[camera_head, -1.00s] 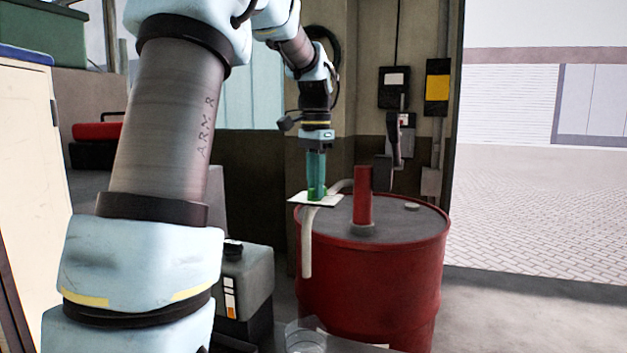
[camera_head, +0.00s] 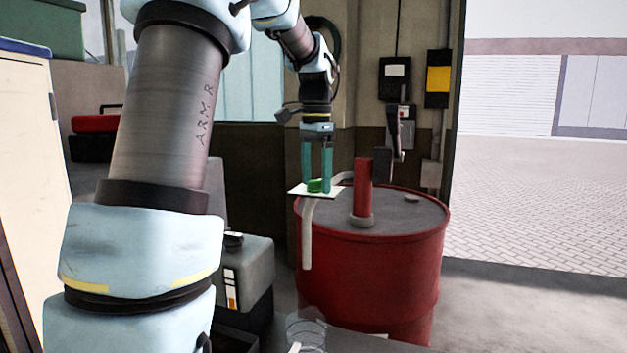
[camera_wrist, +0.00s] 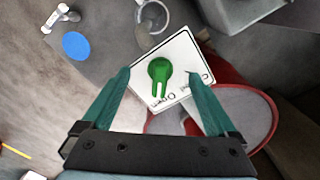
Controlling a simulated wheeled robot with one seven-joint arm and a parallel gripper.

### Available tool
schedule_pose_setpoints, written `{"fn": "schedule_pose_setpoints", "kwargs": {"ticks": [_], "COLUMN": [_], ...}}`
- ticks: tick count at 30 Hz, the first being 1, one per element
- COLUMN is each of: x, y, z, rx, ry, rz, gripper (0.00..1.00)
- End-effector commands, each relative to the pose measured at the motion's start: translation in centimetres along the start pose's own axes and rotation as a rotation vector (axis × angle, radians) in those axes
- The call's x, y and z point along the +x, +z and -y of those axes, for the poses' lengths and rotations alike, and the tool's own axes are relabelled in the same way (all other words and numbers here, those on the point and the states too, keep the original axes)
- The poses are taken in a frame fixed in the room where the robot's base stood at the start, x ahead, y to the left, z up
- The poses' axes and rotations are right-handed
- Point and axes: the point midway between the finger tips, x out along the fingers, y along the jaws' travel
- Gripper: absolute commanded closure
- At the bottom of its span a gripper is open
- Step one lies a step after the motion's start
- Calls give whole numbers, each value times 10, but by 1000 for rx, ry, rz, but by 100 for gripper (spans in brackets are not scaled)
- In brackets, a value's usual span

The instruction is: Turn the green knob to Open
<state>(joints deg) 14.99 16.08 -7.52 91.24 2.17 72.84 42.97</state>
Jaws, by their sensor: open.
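The green knob (camera_head: 314,186) sits on a white label plate (camera_head: 297,191) beside the red drum. In the wrist view the knob (camera_wrist: 159,68) has a round head and a narrower forked end pointing down the picture. That end points towards lettering on the plate (camera_wrist: 181,50) that looks like "Open". A second word, seemingly "Closed", runs along the right edge. My gripper (camera_head: 317,191) has two teal fingers pointing down, one on each side of the knob, apart and empty. I cannot tell whether the fingertips are above the knob or level with it.
The red drum (camera_head: 370,275) stands right of the plate, with a red upright pipe (camera_head: 363,187) on its lid. A grey curved pipe (camera_head: 307,235) hangs below the plate. Switch boxes (camera_head: 438,78) are on the wall behind. Paved floor at right is clear.

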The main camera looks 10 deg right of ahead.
Motion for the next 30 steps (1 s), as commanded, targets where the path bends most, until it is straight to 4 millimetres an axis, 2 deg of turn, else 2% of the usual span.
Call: {"fn": "schedule_pose_setpoints", "kwargs": {"ticks": [16,30], "x": [-4,-68], "y": [0,0], "z": [0,0], "rx": [0,0], "ry": [0,-1], "rz": [0,-1], "gripper": [0,0]}}
